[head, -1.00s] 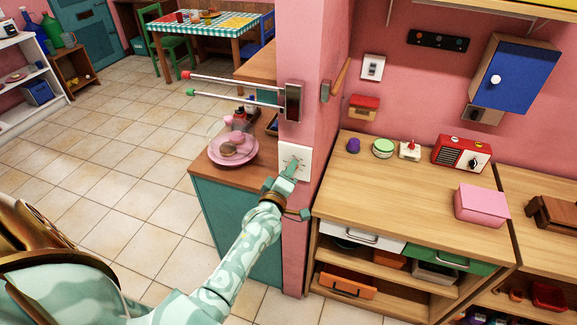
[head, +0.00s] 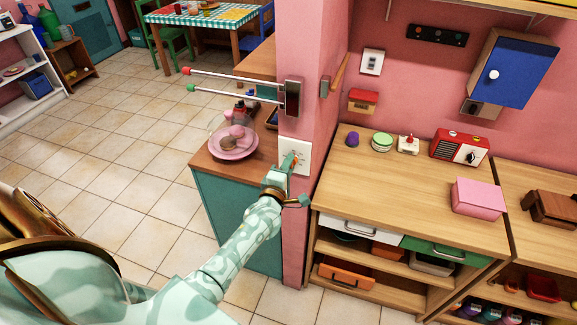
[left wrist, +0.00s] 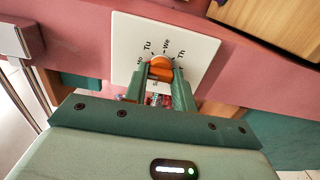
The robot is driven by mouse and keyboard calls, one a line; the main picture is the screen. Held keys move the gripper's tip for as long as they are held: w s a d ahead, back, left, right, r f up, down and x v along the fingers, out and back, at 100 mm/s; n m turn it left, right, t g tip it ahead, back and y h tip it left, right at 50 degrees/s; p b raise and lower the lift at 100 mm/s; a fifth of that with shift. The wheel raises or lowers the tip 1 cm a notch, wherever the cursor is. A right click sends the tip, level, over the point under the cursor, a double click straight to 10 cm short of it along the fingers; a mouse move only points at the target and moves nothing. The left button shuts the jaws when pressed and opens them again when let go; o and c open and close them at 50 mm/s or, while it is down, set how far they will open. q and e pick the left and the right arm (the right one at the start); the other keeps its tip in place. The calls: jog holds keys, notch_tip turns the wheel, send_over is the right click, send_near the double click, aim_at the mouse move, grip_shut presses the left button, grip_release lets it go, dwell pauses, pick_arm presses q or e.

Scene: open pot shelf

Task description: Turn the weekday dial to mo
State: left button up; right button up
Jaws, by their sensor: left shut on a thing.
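The weekday dial is a white square plate (head: 302,152) on the end face of the pink wall, with an orange knob in its middle. In the left wrist view the plate (left wrist: 125,32) carries the letters Tu, We and Th, with other labels partly hidden by my fingers. The orange knob (left wrist: 161,68) sits between the two green fingers of my left gripper (left wrist: 161,78), which is shut on it. A pale mark shows on the knob's upper side, near We, but its exact setting is hard to read. My left gripper (head: 289,163) also shows in the head view. My right gripper is not in view.
Two rods with red and green tips stick out left from a bracket (head: 293,97) above the dial. A pink plate under a clear cover (head: 233,143) stands on the counter at left. A wooden worktop (head: 400,185) lies to the right.

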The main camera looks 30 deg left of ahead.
pick_arm(q)
jog(key=o, duration=1)
jog(key=p+v, duration=0.1)
jog(key=v, duration=1.5)
jog(key=shift+s+d, duration=0.15)
